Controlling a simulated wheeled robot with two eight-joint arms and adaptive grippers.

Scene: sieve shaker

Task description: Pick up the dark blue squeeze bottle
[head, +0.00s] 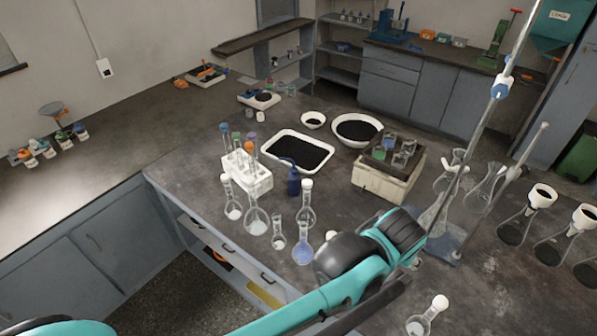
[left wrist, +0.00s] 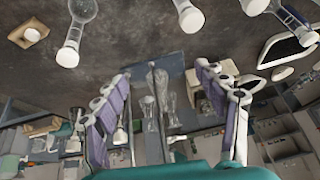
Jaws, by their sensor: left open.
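The dark blue squeeze bottle (head: 293,181) stands upright on the bench in the head view, just right of the white tube rack and in front of the white tray. My right gripper is not in view.
Several flasks stand close to the bottle, including one with blue liquid (head: 303,248). A white rack (head: 247,178) is left of it. A white tray of black grains (head: 272,140) lies behind it. A white shaker box (head: 385,185) and a tall metal stand (head: 468,165) are to the right.

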